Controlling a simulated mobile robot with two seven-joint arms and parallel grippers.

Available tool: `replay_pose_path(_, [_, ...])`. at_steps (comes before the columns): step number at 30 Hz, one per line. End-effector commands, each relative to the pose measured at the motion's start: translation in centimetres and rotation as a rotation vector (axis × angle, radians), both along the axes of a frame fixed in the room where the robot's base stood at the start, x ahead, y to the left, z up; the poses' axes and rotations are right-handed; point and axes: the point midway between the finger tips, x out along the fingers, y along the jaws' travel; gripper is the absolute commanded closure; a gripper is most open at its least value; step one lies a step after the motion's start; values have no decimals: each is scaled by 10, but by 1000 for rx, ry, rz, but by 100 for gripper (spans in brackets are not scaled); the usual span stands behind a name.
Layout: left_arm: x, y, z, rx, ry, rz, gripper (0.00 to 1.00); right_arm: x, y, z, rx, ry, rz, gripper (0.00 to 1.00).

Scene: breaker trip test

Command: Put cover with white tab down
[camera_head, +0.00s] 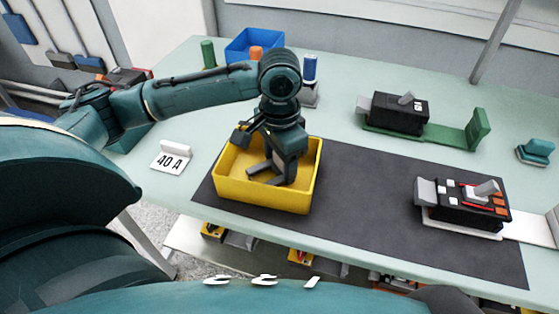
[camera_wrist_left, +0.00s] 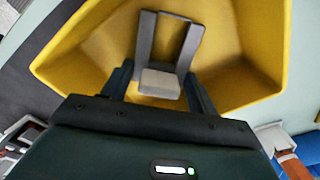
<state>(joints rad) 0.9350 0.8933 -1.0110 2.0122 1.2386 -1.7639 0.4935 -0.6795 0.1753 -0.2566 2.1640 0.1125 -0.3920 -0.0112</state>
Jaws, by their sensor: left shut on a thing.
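My left gripper (camera_head: 277,170) points down inside the yellow bin (camera_head: 262,200). In the left wrist view, its two dark fingers (camera_wrist_left: 160,90) are shut on the white tab (camera_wrist_left: 160,83) of a grey U-shaped cover (camera_wrist_left: 145,38). The cover's two grey arms reach away from the tab over the bin's yellow floor. Part of the grey cover also shows in the head view (camera_head: 259,169). I cannot tell whether the cover touches the bin floor. My right gripper is not in view.
The yellow bin stands on a dark mat (camera_head: 370,215). A black breaker (camera_head: 463,203) sits to the right, another breaker (camera_head: 399,112) on a green holder behind. A "40 A" sign (camera_head: 171,160) stands left. A blue bin (camera_head: 254,46) is at the back. The mat's middle is clear.

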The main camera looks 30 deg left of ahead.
Motion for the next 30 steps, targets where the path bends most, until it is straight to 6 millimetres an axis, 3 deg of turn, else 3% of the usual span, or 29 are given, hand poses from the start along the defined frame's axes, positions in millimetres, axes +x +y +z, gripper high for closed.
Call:
replay_pose_path(11, [0,0,-3,0,0,1,66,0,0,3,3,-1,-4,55])
replay_pose_path(12, [0,0,-4,0,-1,1,40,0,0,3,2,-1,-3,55])
replay_pose_path(15, [0,0,-4,0,-1,0,32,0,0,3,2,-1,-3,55])
replay_pose_path(24, [0,0,-2,0,-2,0,32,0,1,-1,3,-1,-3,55])
replay_pose_path(30, [1,0,31,-2,-6,0,32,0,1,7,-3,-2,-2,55])
